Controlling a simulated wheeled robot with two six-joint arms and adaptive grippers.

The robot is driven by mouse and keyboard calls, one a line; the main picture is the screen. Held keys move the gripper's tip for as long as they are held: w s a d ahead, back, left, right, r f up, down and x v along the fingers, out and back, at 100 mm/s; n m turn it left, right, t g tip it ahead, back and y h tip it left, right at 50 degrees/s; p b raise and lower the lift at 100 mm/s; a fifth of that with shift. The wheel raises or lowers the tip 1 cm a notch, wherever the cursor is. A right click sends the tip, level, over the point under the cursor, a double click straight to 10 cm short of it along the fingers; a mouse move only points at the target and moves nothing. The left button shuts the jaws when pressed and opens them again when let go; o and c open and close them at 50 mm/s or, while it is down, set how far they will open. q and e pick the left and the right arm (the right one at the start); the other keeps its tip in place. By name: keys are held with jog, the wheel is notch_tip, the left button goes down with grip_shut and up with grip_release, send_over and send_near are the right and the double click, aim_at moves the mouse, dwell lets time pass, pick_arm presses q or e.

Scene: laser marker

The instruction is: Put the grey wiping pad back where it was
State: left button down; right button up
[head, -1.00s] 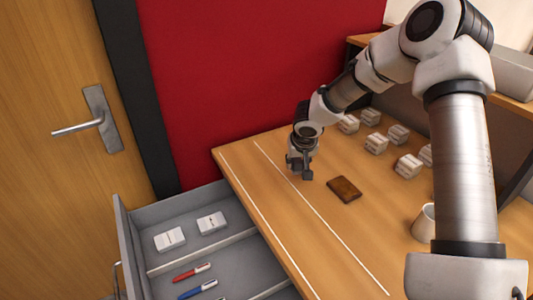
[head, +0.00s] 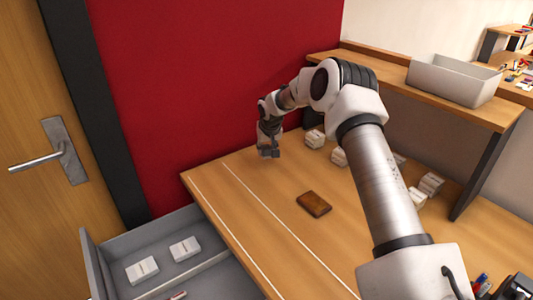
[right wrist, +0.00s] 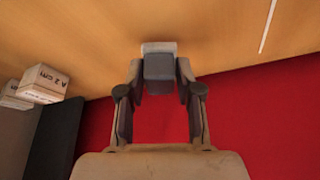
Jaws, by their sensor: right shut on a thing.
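My right gripper (head: 268,151) is near the far end of the wooden table, in front of the red wall. In the right wrist view its two fingers (right wrist: 160,88) are shut on a grey block with a paler grey face, which looks like the grey wiping pad (right wrist: 158,68). The pad is mostly hidden by the gripper in the head view. I cannot tell whether it touches the table. A brown flat block (head: 314,204) lies on the table, nearer and to the right of the gripper. My left gripper is not in view.
Several white boxes (head: 315,138) stand along the right of the table, under a shelf (head: 400,84) with a grey bin (head: 453,80). An open grey drawer (head: 130,236) at the left holds white boxes. Two white lines (head: 285,223) mark the table; the strip between them is clear.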

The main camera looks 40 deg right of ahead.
aim_at(267, 156)
jog(key=shift+w+d+f, duration=0.15)
jog(key=shift+d+f, duration=0.1)
jog(key=shift+f+p, duration=0.35)
jog(key=shift+f, duration=1.2)
jog(key=shift+f, duration=0.1)
jog(key=o, duration=1)
jog(key=b+v, duration=0.1)
jog(key=v, duration=1.1)
jog(key=shift+a, duration=0.1)
